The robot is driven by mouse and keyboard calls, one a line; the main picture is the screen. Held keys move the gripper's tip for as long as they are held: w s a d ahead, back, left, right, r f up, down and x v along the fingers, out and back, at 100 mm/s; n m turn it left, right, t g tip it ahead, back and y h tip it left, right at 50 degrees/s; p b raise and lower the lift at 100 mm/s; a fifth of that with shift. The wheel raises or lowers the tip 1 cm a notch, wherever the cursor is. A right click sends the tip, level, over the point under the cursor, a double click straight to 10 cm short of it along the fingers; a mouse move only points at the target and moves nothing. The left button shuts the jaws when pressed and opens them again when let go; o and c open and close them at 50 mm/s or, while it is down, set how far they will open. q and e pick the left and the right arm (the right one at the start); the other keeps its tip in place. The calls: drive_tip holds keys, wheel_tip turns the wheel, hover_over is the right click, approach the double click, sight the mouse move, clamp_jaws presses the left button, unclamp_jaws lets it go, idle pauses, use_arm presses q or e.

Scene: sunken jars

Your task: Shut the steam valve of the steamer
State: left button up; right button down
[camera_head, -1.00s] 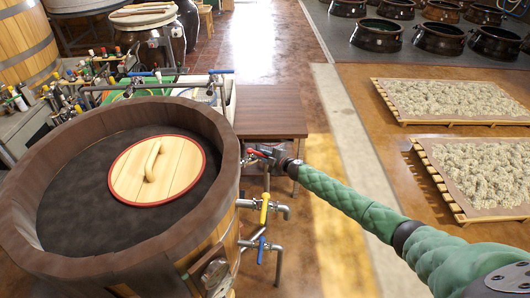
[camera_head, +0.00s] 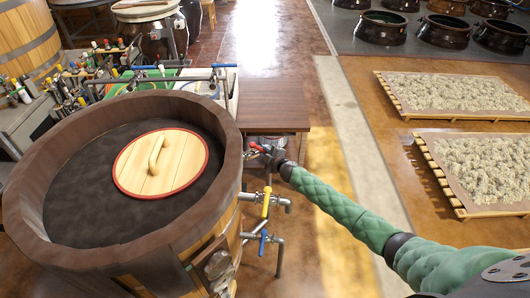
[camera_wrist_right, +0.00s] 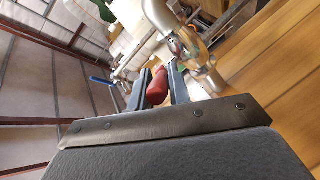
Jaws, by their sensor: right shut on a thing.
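The steamer is a large round wooden tub (camera_head: 215,130) at the left of the head view, with a red-edged wooden lid (camera_head: 160,163) on its dark top. Pipes and valves stick out on its right side. A red valve handle (camera_head: 257,147) sits highest there and also shows in the right wrist view (camera_wrist_right: 157,87). My right gripper (camera_head: 268,152) is shut on this red handle, which lies between its two fingers (camera_wrist_right: 158,90). The valve body behind is partly hidden. My left gripper is not in view.
Below the red handle are a yellow-handled valve (camera_head: 266,202) and a blue-handled valve (camera_head: 263,241) on pipes. A brown table (camera_head: 272,105) stands just behind the gripper. Drying trays (camera_head: 455,95) lie on the floor at right. The floor between is free.

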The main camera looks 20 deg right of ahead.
drive_tip(key=shift+f, duration=0.1)
drive_tip(key=c, duration=1.6)
unclamp_jaws()
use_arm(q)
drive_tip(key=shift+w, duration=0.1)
